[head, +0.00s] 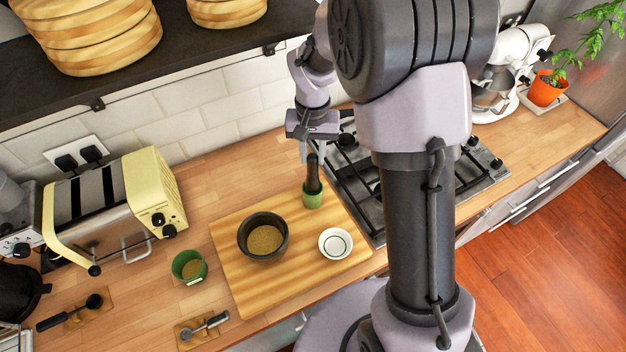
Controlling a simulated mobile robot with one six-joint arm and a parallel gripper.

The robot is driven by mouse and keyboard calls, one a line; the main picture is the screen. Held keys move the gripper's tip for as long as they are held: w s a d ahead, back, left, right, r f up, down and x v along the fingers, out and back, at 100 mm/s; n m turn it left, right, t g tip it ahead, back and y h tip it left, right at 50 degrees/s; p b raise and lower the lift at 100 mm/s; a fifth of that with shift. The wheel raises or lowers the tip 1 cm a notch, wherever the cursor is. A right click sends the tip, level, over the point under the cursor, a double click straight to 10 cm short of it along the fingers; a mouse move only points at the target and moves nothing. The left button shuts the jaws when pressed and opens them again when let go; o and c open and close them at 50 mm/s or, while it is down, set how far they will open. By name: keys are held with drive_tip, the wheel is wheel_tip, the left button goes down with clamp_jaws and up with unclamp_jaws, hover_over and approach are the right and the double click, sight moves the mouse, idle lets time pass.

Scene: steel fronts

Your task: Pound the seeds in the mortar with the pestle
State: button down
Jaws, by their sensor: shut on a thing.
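The dark mortar (284,245) stands on a wooden board, with brownish-yellow seeds (264,240) inside. The dark pestle (313,176) is upright behind and to the right of the mortar. Its lower end is inside a small green holder (313,199) near the board's back right. My gripper (312,156) points down from above and is shut on the pestle's top end. The pestle's lower tip is hidden by the holder.
The wooden board (290,290) also carries a small white bowl (335,244). Left are a green cup (189,267) with similar contents, a yellow toaster (150,200) and two spoons or scoops on small mats. A gas hob (360,205) lies right of the board.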

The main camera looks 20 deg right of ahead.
wheel_tip(320, 180, up, 4)
drive_tip(key=shift+r+p, duration=0.2)
drive_tip(key=shift+p, duration=1.05)
drive_tip(key=shift+f, duration=0.15)
drive_tip(key=shift+s+a, duration=0.15)
drive_tip(key=shift+a, duration=0.35)
drive_tip(key=s+a+p, duration=0.2)
drive_tip(key=s+a, duration=0.8)
drive_tip(key=a, duration=0.5)
wheel_tip(320, 180, down, 6)
drive_tip(key=b, duration=0.5)
drive_tip(key=shift+f, duration=0.1)
